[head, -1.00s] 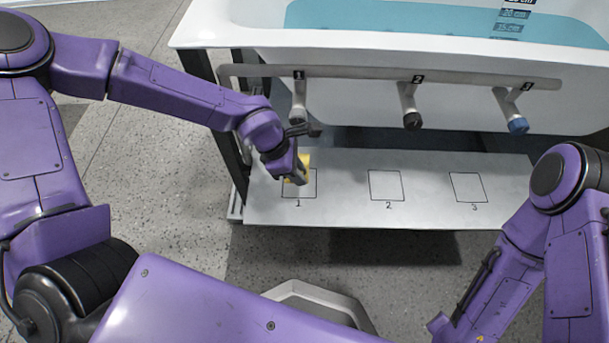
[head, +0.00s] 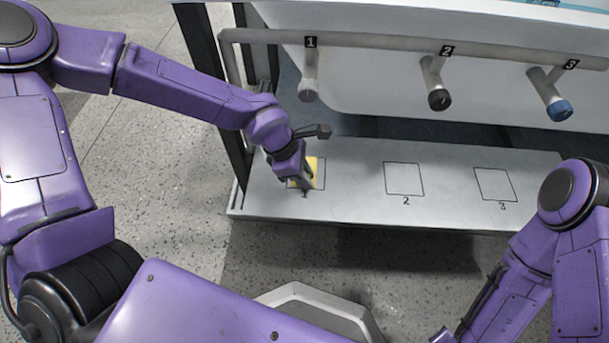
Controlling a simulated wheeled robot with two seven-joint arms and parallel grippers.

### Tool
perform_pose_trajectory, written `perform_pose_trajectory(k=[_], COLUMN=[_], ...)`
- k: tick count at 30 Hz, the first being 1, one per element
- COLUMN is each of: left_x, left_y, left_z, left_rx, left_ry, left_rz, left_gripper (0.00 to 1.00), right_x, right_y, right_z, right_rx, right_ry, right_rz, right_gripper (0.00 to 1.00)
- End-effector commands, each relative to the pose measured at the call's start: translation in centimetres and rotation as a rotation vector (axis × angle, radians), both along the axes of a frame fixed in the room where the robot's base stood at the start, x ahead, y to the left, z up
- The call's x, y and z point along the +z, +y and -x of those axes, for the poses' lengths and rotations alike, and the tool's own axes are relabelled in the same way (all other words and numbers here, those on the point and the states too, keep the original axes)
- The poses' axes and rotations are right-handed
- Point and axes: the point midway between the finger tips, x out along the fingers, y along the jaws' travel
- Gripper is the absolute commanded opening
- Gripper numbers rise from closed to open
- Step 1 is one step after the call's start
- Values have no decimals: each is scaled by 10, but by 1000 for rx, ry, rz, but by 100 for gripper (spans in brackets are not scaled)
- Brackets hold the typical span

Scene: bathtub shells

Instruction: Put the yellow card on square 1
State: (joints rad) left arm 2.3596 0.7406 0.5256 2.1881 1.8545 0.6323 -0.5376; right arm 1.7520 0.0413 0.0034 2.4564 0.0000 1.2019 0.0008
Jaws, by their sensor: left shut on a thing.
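The yellow card (head: 319,169) is at square 1 on the pale board, at the board's left end. My left gripper (head: 307,182) points down over square 1 and is shut on the card, hiding part of it. I cannot tell whether the card touches the board. The outline of square 1 (head: 325,180) is partly covered by the card and the gripper. My right arm is at the lower right, and its gripper is out of view.
The pale board (head: 355,205) also bears empty square 2 (head: 404,179) and empty square 3 (head: 494,184). Above it, a grey pipe (head: 385,45) carries several numbered outlets on the white tub (head: 500,90). A dark post (head: 226,95) stands close to my left forearm.

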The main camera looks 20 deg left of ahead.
Motion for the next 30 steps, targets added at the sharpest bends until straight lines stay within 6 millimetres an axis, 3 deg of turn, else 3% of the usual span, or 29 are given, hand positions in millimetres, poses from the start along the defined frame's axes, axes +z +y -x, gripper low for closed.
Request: perform_pose_trajectory(k=[1, 3, 13, 24, 30], left_x=[-1, -1, 5, 89, 111], left_y=[0, 0, 1, 32, 43], left_z=[0, 0, 0, 8, 12], left_rx=[1, 1, 1, 5, 2], left_ry=[1, 0, -1, -3, -1], left_rz=[0, 0, 1, 4, 2], left_gripper=[25, 44, 44, 44, 44], right_x=[0, 0, 2, 52, 62], right_y=[0, 0, 0, -1, -1], right_z=[0, 0, 0, -2, -2], right_rx=[0, 0, 0, 2, 2], right_ry=[0, 0, 0, -2, -2], right_rz=[0, 0, 0, 4, 4], right_gripper=[43, 43, 43, 43, 43])
